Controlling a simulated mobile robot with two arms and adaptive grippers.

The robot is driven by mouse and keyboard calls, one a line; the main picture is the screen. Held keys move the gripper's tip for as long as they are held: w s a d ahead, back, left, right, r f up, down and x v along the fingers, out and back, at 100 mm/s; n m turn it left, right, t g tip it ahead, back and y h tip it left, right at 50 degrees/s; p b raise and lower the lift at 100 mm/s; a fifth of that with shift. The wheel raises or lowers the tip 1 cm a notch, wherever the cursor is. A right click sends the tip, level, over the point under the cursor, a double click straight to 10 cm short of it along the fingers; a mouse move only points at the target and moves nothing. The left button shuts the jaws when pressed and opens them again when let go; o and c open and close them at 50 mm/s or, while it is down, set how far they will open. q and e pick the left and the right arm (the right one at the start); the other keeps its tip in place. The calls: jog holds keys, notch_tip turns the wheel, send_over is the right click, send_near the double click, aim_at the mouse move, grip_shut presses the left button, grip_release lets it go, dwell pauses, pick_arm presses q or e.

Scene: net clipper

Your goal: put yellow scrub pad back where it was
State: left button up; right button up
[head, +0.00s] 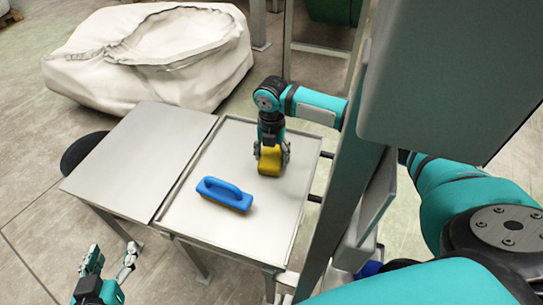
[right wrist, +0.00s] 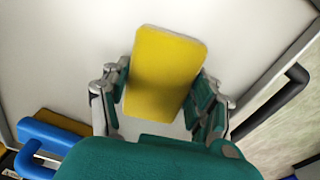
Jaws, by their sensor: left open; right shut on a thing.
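The yellow scrub pad (head: 270,161) is in my right gripper (head: 271,152), over the right-hand part of the metal tray table (head: 232,150). In the right wrist view the pad (right wrist: 165,72) sits between both fingers (right wrist: 163,92), which press its two sides. I cannot tell whether the pad touches the tray or hangs just above it. My left gripper (head: 113,258) is open and empty, low at the front left, away from the tables.
A blue-handled block (head: 224,194) lies on the tray, left and in front of the pad; it also shows in the right wrist view (right wrist: 50,135). A bare metal table (head: 145,150) adjoins on the left. A big white sack (head: 95,65) lies on the floor behind.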

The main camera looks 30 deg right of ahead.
aim_at(271, 154)
pick_arm(q)
jog(key=shift+f, duration=0.1)
pick_arm(e)
jog(key=o, duration=1)
jog(key=shift+f, duration=0.1)
pick_arm(q)
jog(key=shift+s+f, duration=0.15)
pick_arm(e)
jog(key=shift+r, duration=0.4)
notch_tip(271, 154, up, 6)
jog(key=shift+f+p, duration=0.15)
jog(key=shift+p, duration=1.05)
pick_arm(q)
jog(key=s+a+f+g+y+p, duration=0.1)
jog(key=s+a+f+g, duration=0.1)
jog(key=s, duration=0.4)
jog(key=s+a+f+g+y, duration=0.1)
jog(key=s+a+f+g, duration=0.2)
jog(key=s+f+g, duration=0.2)
jog(key=s+g, duration=0.2)
jog(key=shift+s+y+p, duration=0.3)
jog(key=shift+p, duration=0.05)
pick_arm(e)
notch_tip(271, 154, up, 6)
jog(key=shift+f, duration=0.1)
pick_arm(q)
jog(key=shift+d+f, duration=0.1)
